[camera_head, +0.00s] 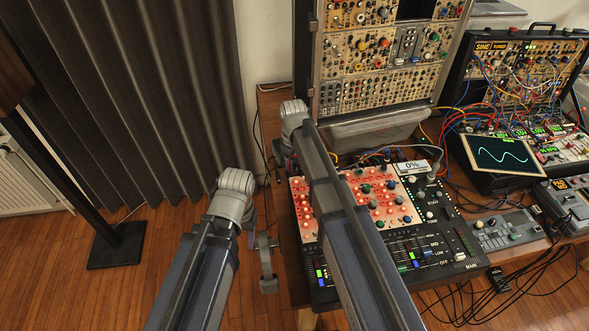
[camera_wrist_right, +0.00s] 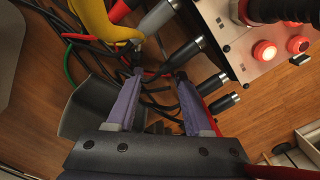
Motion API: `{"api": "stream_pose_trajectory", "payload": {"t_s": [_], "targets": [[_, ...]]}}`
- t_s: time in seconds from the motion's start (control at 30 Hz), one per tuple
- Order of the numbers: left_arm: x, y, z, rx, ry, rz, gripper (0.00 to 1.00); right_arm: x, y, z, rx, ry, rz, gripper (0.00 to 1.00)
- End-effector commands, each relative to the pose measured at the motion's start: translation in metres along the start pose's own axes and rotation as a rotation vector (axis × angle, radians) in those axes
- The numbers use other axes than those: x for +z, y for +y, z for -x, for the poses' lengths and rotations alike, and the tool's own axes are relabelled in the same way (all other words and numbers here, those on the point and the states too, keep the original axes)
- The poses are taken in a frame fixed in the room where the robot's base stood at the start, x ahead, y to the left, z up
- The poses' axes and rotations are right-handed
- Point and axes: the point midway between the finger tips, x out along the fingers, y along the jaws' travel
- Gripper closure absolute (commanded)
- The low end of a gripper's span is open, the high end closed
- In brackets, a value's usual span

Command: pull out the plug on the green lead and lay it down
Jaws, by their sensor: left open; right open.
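A thin green lead (camera_wrist_right: 68,62) curves down at the left of the right wrist view, left of my right gripper. I cannot tell which plug it ends in. In the head view my right arm covers most of that gripper. My left gripper (camera_head: 265,250) is open, low beside the table's left edge.
A red-lit panel and mixer (camera_head: 432,240) stand on the wooden table (camera_head: 285,262). A tall modular rack (camera_head: 380,55) is behind, with a screen (camera_head: 503,154) and tangled leads to the right. A yellow lead (camera_wrist_right: 95,18) crosses above the right gripper. Open floor lies left.

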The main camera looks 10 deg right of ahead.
Motion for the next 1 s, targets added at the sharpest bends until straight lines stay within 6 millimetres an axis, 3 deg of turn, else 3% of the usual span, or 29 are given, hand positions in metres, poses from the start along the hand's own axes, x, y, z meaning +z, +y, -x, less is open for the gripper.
{"api": "stream_pose_trajectory", "payload": {"t_s": [0.37, 1.0], "targets": [[0.001, -0.001, 0.008, 0.0, 0.0, 0.0, 0.43, 0.0, 0.0, 0.008, 0.0, 0.0, 0.0, 0.48], [0.004, -0.007, 0.077, 0.0, 0.0, 0.001, 0.43, 0.0, 0.0, 0.078, 0.0, 0.0, 0.0, 0.48]]}}
